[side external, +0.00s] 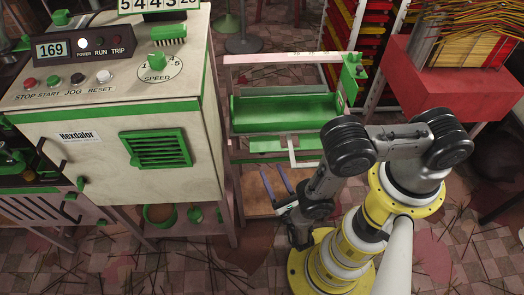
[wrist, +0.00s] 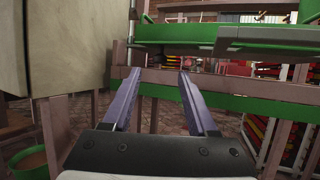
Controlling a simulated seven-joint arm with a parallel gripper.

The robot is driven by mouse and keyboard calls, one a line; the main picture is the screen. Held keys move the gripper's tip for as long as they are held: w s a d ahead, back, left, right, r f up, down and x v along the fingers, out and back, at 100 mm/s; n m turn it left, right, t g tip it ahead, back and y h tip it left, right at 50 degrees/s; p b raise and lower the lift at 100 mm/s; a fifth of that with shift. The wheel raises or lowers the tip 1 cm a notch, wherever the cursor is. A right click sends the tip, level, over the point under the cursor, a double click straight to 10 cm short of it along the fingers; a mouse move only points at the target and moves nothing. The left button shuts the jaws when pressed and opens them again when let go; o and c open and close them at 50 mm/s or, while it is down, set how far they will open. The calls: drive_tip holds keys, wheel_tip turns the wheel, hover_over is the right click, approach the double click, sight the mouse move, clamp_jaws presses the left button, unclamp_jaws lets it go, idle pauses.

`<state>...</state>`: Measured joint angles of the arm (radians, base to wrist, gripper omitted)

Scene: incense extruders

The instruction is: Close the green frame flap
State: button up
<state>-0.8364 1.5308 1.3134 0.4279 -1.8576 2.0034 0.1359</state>
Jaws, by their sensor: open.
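The pink and green frame (side external: 262,58) stands right of the white machine. In the side external view it carries a long green trough-like panel (side external: 283,112), with a narrower green panel (side external: 268,146) and a pale T-shaped handle (side external: 291,150) below. I cannot tell for sure which panel is the flap. In the wrist view a green panel (wrist: 180,34) with a grey bracket (wrist: 240,38) spans the top. My gripper (side external: 271,171) is open and empty, below and in front of these panels. Its two purple fingers (wrist: 159,74) point at the frame's crossbar (wrist: 230,82), with no contact visible.
The white control machine (side external: 110,125) stands close on the left. A red block (side external: 450,85) bearing incense sticks and a rack of red and yellow trays (side external: 350,30) are on the right. A green bin (wrist: 30,163) sits low left. Loose sticks litter the tiled floor.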

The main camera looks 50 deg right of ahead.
sight(262, 151)
drive_tip(key=x, duration=0.8)
drive_tip(key=shift+w+d+r, duration=0.1)
drive_tip(key=shift+w+r, duration=0.05)
drive_tip(key=shift+w, duration=0.15)
clamp_jaws()
